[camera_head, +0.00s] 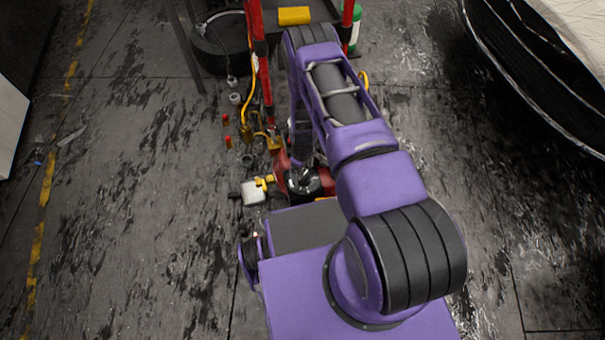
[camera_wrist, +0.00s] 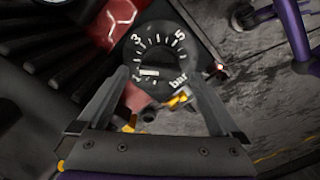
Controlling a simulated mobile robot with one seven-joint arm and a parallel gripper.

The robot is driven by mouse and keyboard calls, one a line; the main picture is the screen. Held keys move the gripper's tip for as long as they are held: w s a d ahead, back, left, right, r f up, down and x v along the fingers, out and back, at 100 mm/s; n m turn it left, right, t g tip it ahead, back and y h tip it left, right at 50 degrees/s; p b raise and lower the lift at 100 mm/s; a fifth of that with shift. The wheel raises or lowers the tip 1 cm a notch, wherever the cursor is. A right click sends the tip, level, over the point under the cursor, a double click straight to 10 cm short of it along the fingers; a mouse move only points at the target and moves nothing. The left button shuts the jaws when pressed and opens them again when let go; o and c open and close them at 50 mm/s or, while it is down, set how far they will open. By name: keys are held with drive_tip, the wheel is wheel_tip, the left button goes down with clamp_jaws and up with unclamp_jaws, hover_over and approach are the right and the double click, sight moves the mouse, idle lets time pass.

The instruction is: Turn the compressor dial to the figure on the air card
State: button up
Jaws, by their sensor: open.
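The compressor dial (camera_wrist: 160,50) is a round black face with white ticks, the figures 3 and 5, a figure at lower left that looks like 1, and the word "bar". A short white bar on it lies roughly level, its left end near that lower-left figure. My gripper (camera_wrist: 160,74) is open, one finger on each side of the dial's lower part; I cannot tell whether they touch it. In the head view the red compressor (camera_head: 282,178) stands on the floor beyond my base, partly hidden by my arm. I cannot make out an air card.
Brass and red-tipped fittings (camera_head: 227,130) lie on the floor left of the compressor. A red-framed cart (camera_head: 262,70) with a yellow block (camera_head: 294,16) stands behind. A car (camera_head: 535,60) is at the far right. The left floor is mostly clear.

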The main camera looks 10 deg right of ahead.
drive_tip(key=shift+f, duration=0.55)
drive_tip(key=c, duration=1.4)
drive_tip(key=shift+m, duration=0.3)
drive_tip(key=m, duration=0.5)
drive_tip(key=shift+d+m, duration=0.1)
drive_tip(key=shift+m, duration=0.2)
drive_tip(key=m, duration=0.5)
drive_tip(key=shift+m, duration=0.4)
